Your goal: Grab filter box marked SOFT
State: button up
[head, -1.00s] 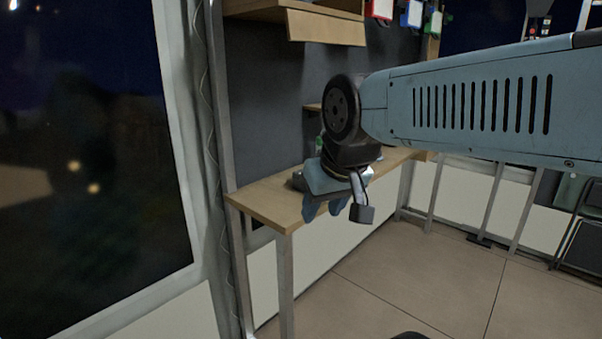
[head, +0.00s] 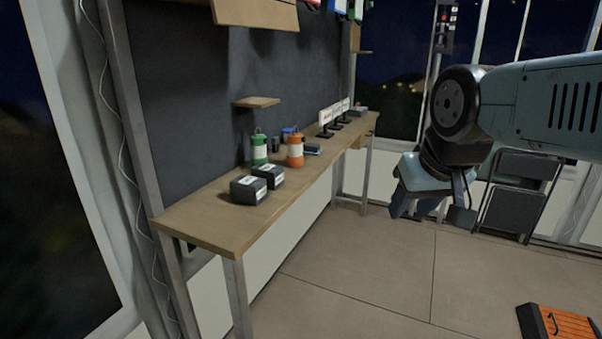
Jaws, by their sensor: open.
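Two small dark boxes with white labels stand side by side near the front end of the wooden bench: a nearer box (head: 248,190) and a farther box (head: 268,175). Their labels are too small to read, so I cannot tell which is marked SOFT. My gripper (head: 420,207) is open and empty, pointing down in the air to the right of the bench, well apart from the boxes. Its fingertips show only partly.
The bench (head: 200,226) also holds a green-and-white canister (head: 259,150), an orange-and-white canister (head: 295,151) and several small signs farther back. A small shelf (head: 256,102) juts above. Folded chairs (head: 513,195) stand behind my arm. An orange-topped case (head: 562,327) lies on the open floor.

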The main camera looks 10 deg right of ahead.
aim_at(273, 174)
jog(key=u, duration=0.6)
jog(key=i, duration=0.15)
jog(key=z, duration=1.9)
jog(key=k, duration=1.3)
jog(key=u, duration=0.7)
jog(key=i, duration=0.85)
jog(key=u, duration=0.5)
jog(key=i, duration=0.6)
jog(key=u, duration=0.25)
